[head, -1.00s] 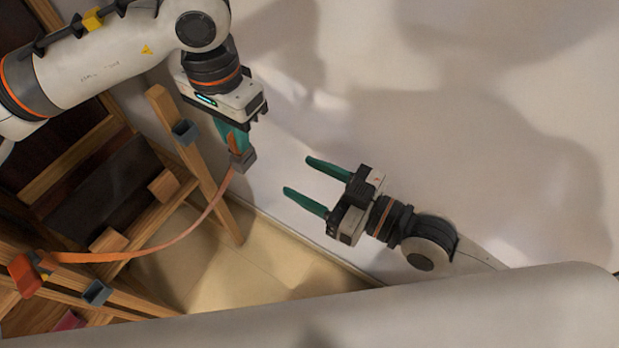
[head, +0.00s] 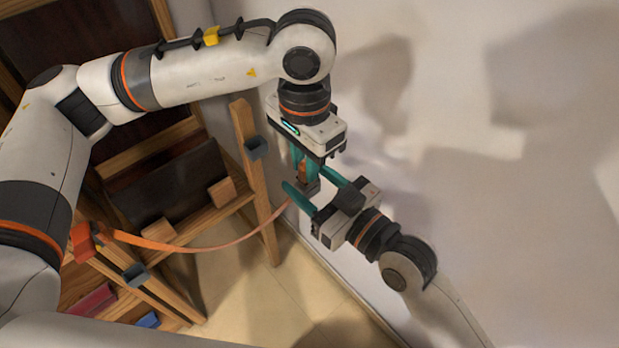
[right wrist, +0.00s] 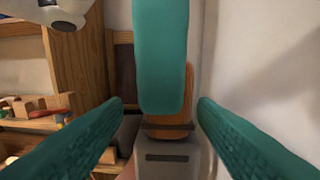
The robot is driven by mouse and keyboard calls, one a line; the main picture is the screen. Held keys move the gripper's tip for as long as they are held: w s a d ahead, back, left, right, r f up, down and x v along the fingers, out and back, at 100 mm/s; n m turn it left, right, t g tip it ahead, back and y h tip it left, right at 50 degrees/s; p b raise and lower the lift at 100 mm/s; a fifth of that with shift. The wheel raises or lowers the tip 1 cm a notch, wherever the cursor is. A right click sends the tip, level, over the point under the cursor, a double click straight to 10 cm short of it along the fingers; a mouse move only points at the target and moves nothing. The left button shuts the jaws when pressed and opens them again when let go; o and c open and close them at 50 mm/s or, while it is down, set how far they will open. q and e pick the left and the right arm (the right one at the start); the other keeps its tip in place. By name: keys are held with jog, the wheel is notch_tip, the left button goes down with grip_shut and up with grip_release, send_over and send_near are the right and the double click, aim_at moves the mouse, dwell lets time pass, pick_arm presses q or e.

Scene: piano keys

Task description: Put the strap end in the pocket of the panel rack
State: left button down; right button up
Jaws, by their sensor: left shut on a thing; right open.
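My left gripper (head: 304,172) is shut on the strap end (head: 306,188), an orange tab with a grey block below it. The orange strap (head: 215,247) hangs in a curve from the strap end to a red-orange block (head: 82,242) on the wooden rack (head: 262,205). My right gripper (head: 307,181) is open, with its teal fingers on either side of the strap end. In the right wrist view, the grey block (right wrist: 175,160) and the orange tab lie between the open fingers, apart from both. A left finger hides part of the tab.
Grey-blue pockets are on the rack, one on the upright post (head: 256,148) and one lower down (head: 135,275). Red and blue items sit low on the rack. A pale wall (head: 480,200) stands close on the right.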

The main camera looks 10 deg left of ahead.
jog(key=shift+w+a, duration=0.1)
jog(key=shift+a, duration=0.05)
jog(key=shift+c, duration=0.2)
jog(key=c, duration=1.1)
pick_arm(q)
jog(key=c, duration=1.2)
grip_release()
pick_arm(e)
grip_shut()
pick_arm(q)
jog(key=shift+o, duration=0.2)
